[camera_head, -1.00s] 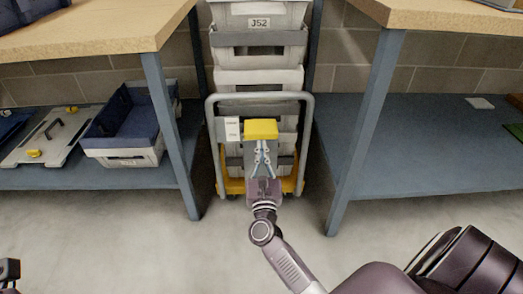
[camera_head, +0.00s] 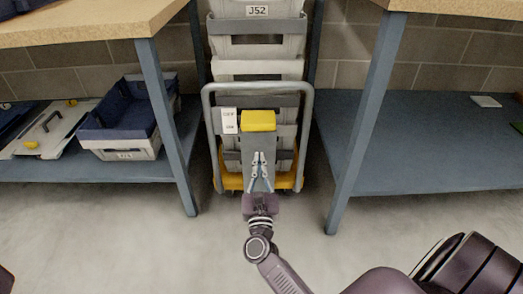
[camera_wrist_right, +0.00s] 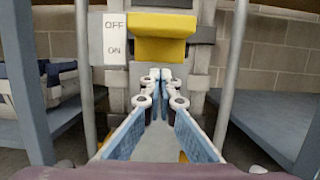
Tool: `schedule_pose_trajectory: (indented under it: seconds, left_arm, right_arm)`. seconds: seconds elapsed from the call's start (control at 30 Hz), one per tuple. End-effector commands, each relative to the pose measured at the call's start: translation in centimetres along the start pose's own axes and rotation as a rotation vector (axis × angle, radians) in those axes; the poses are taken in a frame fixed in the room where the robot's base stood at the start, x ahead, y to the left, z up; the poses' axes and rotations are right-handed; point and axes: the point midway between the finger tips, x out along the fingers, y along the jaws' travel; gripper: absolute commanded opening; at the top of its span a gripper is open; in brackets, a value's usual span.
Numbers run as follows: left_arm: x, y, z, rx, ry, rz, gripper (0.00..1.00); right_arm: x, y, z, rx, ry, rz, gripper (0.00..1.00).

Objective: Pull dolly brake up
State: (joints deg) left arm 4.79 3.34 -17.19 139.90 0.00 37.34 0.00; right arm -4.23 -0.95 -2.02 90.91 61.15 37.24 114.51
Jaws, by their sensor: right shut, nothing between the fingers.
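The dolly (camera_head: 228,182) has a yellow base and a grey tube handle frame, and stands between two benches with grey crates stacked on it. Its yellow brake lever (camera_head: 258,121) is a block on a grey plate in the middle of the frame. It also shows in the right wrist view (camera_wrist_right: 160,42), beside a white OFF/ON label (camera_wrist_right: 114,38), with OFF above ON. My right gripper (camera_head: 259,156) is shut and empty, below the lever and in front of the grey plate. In the wrist view its fingertips (camera_wrist_right: 159,76) are just under the lever; contact is unclear. My left gripper is out of view.
Bench legs (camera_head: 167,125) and (camera_head: 364,115) flank the dolly closely. The left lower shelf holds a blue-lined crate (camera_head: 122,150); the right lower shelf (camera_head: 420,145) is mostly bare. The floor (camera_head: 120,240) in front is clear.

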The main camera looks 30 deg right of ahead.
Motion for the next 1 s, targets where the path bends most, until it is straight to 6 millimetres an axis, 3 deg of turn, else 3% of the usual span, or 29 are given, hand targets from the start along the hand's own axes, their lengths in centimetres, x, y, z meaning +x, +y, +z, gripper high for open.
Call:
schedule_pose_trajectory:
  seconds: [0.13,0.33,1.0]
  left_arm:
    - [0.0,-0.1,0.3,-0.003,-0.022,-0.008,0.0]
    - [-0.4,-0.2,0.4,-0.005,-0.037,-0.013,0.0]
    - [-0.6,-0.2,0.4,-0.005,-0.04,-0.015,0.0]
  right_arm:
    - [-3.2,0.0,0.3,-0.001,0.001,0.001,0.0]
    - [-5.8,0.0,0.3,0.0,-0.002,0.0,0.0]
    - [-6.4,0.0,0.3,0.0,-0.004,-0.001,0.0]
